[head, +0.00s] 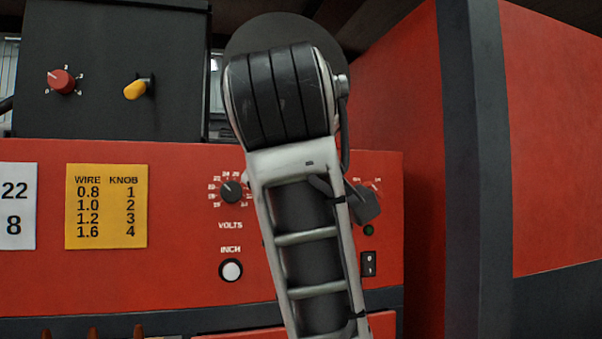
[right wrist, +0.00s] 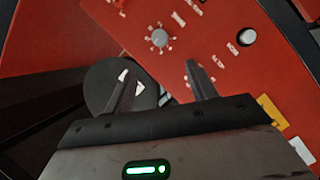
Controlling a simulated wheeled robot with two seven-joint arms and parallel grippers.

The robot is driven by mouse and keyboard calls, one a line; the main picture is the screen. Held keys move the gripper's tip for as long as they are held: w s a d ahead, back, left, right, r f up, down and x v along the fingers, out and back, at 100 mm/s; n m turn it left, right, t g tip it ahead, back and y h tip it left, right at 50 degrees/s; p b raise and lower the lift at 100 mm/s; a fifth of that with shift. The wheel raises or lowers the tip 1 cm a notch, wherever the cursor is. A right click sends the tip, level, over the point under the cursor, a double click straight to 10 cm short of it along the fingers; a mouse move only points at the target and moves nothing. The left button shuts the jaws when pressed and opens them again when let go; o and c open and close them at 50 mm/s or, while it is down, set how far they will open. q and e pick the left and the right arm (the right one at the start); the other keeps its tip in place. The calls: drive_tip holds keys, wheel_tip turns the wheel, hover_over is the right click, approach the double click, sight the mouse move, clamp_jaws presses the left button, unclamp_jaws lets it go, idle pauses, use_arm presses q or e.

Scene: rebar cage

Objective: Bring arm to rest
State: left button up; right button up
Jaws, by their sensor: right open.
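My right arm rises through the middle of the head view, in front of a red machine panel (head: 120,275). My right gripper (right wrist: 158,68) shows in the right wrist view with its two dark fingers apart and nothing between them. The fingers point toward the red panel, with a round dial knob (right wrist: 160,38) beyond the tips. I cannot tell how far the tips are from the panel. In the head view the arm hides most of the right gripper. My left gripper is in neither view.
The panel has a volts knob (head: 232,191), an inch button (head: 231,270), a rocker switch (head: 368,263) and a yellow wire chart (head: 106,206). A black box (head: 110,110) with a red knob (head: 61,81) and yellow knob (head: 137,89) sits above. A red wall (head: 555,140) stands right.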

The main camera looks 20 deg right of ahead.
idle(0.4)
drive_tip(key=w+d+f+m+g+y, duration=0.1)
drive_tip(key=w+d+f+g+y, duration=0.15)
drive_tip(key=f, duration=1.45)
drive_tip(key=w+d+f+m+g+y, duration=0.1)
drive_tip(key=d+f+g, duration=0.15)
drive_tip(key=f, duration=1.35)
drive_tip(key=s+d+f+m+g, duration=0.1)
drive_tip(key=s+f, duration=0.4)
drive_tip(key=f, duration=0.3)
drive_tip(key=s+d+f+g, duration=0.1)
drive_tip(key=s+f+g, duration=0.1)
drive_tip(key=s+f, duration=0.35)
drive_tip(key=s+d+f+m+g+y, duration=0.1)
drive_tip(key=s+f+g, duration=0.1)
drive_tip(key=s+f, duration=0.55)
drive_tip(key=s+f+m+g+y, duration=0.15)
drive_tip(key=s+f, duration=0.35)
drive_tip(key=s, duration=0.5)
drive_tip(key=w+a+f+t+y, duration=0.2)
drive_tip(key=w+a+f+t, duration=0.3)
drive_tip(key=f+t, duration=0.1)
drive_tip(key=shift+w+a+f, duration=0.15)
drive_tip(key=shift+w+f, duration=0.25)
drive_tip(key=shift+f, duration=0.3)
drive_tip(key=shift+n+t, duration=0.25)
